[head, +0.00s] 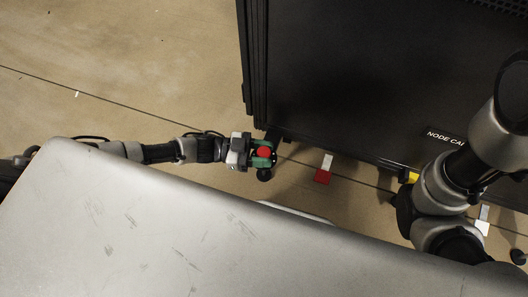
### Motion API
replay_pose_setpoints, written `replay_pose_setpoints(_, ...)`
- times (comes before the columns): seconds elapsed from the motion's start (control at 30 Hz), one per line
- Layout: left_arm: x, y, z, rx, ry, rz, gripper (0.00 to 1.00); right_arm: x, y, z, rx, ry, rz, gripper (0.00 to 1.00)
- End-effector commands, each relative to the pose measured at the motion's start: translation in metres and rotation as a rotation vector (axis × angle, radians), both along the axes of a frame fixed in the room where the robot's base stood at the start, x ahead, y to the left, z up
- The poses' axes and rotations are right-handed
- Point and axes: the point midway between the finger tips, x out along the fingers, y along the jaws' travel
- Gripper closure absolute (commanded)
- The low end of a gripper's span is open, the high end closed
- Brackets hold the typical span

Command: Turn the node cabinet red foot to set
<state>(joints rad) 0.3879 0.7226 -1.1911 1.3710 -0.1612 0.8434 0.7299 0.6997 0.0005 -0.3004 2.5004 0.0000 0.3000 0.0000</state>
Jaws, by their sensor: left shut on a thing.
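The node cabinet (340,75) is a large black box with a partly hidden "NODE CA" label on its lower right. At its lower left corner is the red foot (264,152), seen as a round red top. My left gripper (262,155) comes in from the left and is shut around the red foot, with green parts on both sides of the red top. A small black round piece (264,175) shows just below it. My right arm stands at the right in front of the cabinet; its gripper is not visible.
A yellow piece (413,177) shows beside my right arm, and a white piece (482,228) lies further right. Open tan floor (120,60) is at the left.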

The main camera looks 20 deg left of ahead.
Motion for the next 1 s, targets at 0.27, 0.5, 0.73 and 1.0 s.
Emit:
replay_pose_setpoints(0.27, 0.0003, 0.0000, -0.0004, 0.000, -0.002, -0.102, 0.84, -0.0001, 0.0000, -0.0024, 0.000, 0.000, 0.000, 0.35)
replay_pose_setpoints(0.5, -0.0005, -0.0003, -0.0003, -0.001, 0.000, -0.125, 0.84, -0.0001, 0.0000, -0.0026, 0.000, 0.000, 0.000, 0.35)
replay_pose_setpoints(0.73, -0.0005, -0.0003, -0.0002, -0.002, 0.000, -0.125, 0.84, -0.0001, -0.0001, -0.0026, 0.000, 0.000, 0.000, 0.35)
replay_pose_setpoints(1.0, -0.0003, -0.0004, -0.0001, -0.001, 0.000, -0.124, 0.35, 0.0000, -0.0001, -0.0026, 0.001, 0.000, 0.000, 0.35)
